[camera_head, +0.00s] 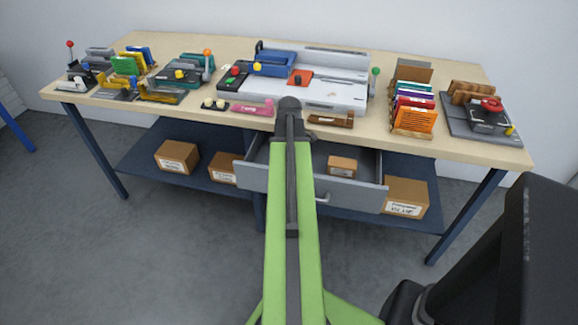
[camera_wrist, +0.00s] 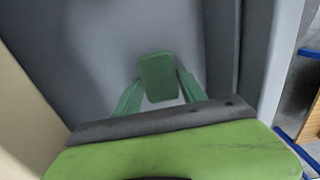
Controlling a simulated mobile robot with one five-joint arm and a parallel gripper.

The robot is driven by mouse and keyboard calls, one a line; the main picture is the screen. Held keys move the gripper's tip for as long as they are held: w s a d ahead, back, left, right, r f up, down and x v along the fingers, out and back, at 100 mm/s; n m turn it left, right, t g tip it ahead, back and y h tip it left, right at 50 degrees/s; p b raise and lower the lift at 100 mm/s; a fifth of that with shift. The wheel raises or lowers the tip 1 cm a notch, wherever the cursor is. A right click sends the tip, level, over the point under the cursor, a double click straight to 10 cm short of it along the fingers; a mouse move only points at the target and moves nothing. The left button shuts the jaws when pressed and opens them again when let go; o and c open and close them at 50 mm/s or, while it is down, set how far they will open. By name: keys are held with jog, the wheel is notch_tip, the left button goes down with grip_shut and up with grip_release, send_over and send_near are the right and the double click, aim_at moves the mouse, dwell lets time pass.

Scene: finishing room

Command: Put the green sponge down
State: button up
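The green sponge (camera_wrist: 157,77) is a small dark green block in the wrist view. My gripper (camera_wrist: 158,80) has its two green fingers against the sponge's left and right sides, with the sponge between their tips. Grey surfaces lie behind the sponge; I cannot tell whether it touches them. In the head view my green arm reaches to the front edge of the workbench (camera_head: 455,152), above an open grey drawer (camera_head: 371,197). My gripper and the sponge are hidden behind the arm there.
A small cardboard box (camera_head: 342,166) sits in the drawer's right part. Tools and binding gear crowd the bench top, with a large grey machine (camera_head: 337,93) at the middle. A rack of coloured items (camera_head: 413,119) stands to its right. More boxes (camera_head: 177,157) are on the lower shelf.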

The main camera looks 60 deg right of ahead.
jog(key=shift+o, duration=1.1)
jog(key=shift+r, duration=0.15)
notch_tip(320, 180, up, 12)
jog(key=p, duration=1.2)
